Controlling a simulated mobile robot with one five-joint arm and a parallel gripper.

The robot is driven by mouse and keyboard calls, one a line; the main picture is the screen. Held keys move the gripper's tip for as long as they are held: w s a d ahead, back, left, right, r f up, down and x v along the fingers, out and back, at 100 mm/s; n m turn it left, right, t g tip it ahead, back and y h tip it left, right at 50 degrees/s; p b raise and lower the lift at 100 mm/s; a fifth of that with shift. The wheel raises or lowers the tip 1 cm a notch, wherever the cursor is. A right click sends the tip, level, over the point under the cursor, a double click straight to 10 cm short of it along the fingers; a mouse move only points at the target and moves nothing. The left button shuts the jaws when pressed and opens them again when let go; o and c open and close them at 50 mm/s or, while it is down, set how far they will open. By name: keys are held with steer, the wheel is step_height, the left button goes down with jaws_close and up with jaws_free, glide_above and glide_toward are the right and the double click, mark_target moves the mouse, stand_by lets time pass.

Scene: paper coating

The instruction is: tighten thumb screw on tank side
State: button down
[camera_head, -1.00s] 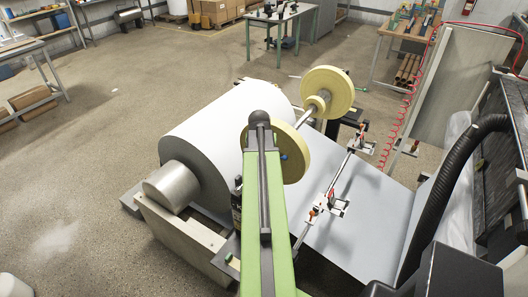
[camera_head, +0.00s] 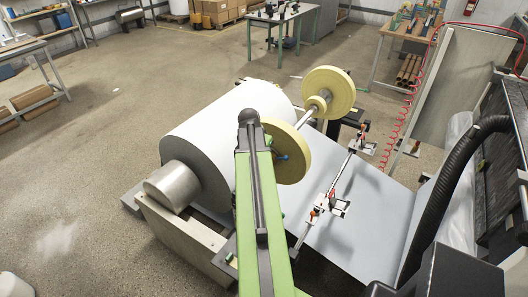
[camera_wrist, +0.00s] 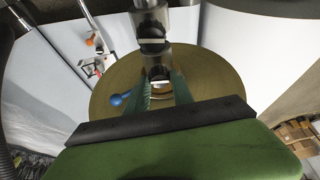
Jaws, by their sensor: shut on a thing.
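In the wrist view the two green fingers of my gripper (camera_wrist: 162,88) are close together in front of a yellowish disc (camera_wrist: 218,82). A blue-tipped part (camera_wrist: 120,98), seemingly the thumb screw, sticks out left of the left finger and runs in behind it. What lies between the fingertips is mostly hidden. The blue tip also shows in the head view (camera_head: 283,157), against the near yellow disc (camera_head: 296,150) and just right of my arm. My fingertips are hidden there. I cannot make out a tank.
A large white roll (camera_head: 205,135) lies left of my arm. A metal shaft (camera_head: 307,117) links the near disc to a second yellow disc (camera_head: 330,90). A rail with clamps (camera_head: 340,190) crosses the white sheet at right. A black hose (camera_head: 445,195) stands farther right.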

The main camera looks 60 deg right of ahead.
steer(key=c, duration=1.1)
jaws_free()
steer(key=p+v, duration=1.6)
steer(key=v, duration=0.1)
steer(key=shift+r, duration=0.25)
steer(key=shift+w, duration=0.1)
